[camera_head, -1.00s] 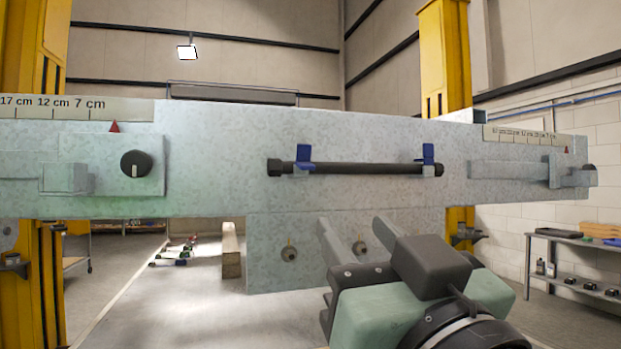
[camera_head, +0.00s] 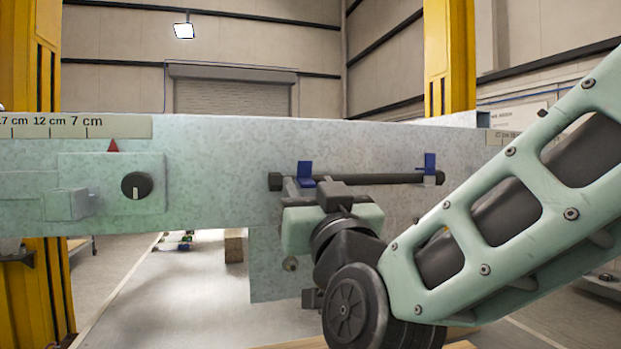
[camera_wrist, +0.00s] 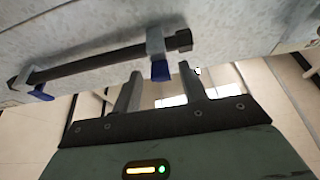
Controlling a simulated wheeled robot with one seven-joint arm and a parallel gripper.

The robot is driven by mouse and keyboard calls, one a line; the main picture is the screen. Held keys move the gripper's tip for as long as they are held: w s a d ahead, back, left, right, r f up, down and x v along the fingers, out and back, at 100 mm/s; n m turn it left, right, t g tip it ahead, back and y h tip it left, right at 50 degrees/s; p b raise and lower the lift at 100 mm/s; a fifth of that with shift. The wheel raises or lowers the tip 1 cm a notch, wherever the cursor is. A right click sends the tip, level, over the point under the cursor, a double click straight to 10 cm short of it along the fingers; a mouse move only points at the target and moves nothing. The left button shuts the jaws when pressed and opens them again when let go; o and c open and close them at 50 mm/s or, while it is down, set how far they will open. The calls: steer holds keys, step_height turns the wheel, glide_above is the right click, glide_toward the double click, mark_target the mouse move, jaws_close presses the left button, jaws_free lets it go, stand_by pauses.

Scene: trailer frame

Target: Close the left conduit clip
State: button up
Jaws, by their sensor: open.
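A black conduit (camera_head: 375,178) runs level along the face of the grey beam. The left conduit clip (camera_head: 305,168) has its blue flap standing up above the conduit. In the wrist view this clip (camera_wrist: 155,42) is near the conduit's right end, with its blue flap hanging toward my fingers. The right clip (camera_head: 430,162) also has its blue flap up; in the wrist view it (camera_wrist: 40,92) is at the far left. My gripper (camera_head: 305,183) is open and empty, just below the left clip. In the wrist view the flap lies between my fingertips (camera_wrist: 160,68); contact cannot be told.
The grey beam (camera_head: 215,170) fills the space behind the conduit. A black knob (camera_head: 135,186) and a sliding block (camera_head: 66,204) are on its left part, under a ruler strip (camera_head: 75,126). Yellow posts (camera_head: 448,55) stand behind. My arm hides the beam's right part.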

steer(key=shift+w+a, duration=0.1)
steer(key=shift+w, duration=0.1)
jaws_close()
steer(key=shift+r, duration=0.15)
